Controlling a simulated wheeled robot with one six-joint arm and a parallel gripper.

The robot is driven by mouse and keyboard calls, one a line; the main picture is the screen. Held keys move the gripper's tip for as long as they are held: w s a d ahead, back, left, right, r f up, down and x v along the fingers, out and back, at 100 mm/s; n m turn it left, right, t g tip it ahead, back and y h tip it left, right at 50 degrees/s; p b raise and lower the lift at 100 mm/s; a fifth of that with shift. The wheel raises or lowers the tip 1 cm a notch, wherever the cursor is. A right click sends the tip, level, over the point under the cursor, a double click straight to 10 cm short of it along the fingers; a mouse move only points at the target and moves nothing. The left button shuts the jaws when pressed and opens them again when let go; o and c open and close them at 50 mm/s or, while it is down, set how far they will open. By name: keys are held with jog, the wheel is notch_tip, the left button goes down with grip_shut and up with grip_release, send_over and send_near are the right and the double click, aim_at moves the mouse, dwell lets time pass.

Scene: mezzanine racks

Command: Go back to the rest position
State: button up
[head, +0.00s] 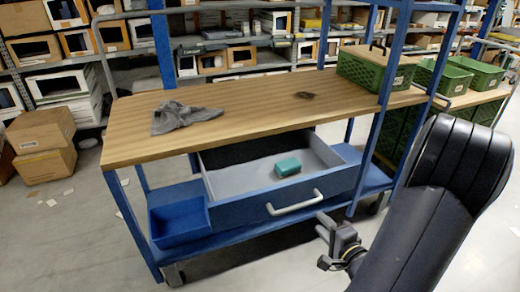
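My gripper (321,223) is at the lower right of the head view, at the end of my dark arm. Its two light fingers appear apart with nothing between them. It is just right of the light bar handle (295,203) of the open blue drawer (262,212), apparently not holding it. The drawer is pulled out from under the bench, and a teal block-like item (288,166) lies on its grey floor.
The wooden bench top (240,117) carries a crumpled grey cloth (182,116), a dark smudge (307,96) and a green crate (374,71). A blue open bin (178,218) sits on the lower shelf. Cardboard boxes (43,145) stand at left. Foreground floor is clear.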

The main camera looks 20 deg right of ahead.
aim_at(305, 206)
jog(key=shift+w, duration=0.1)
jog(key=shift+b+x, duration=0.5)
jog(key=shift+x, duration=4.9)
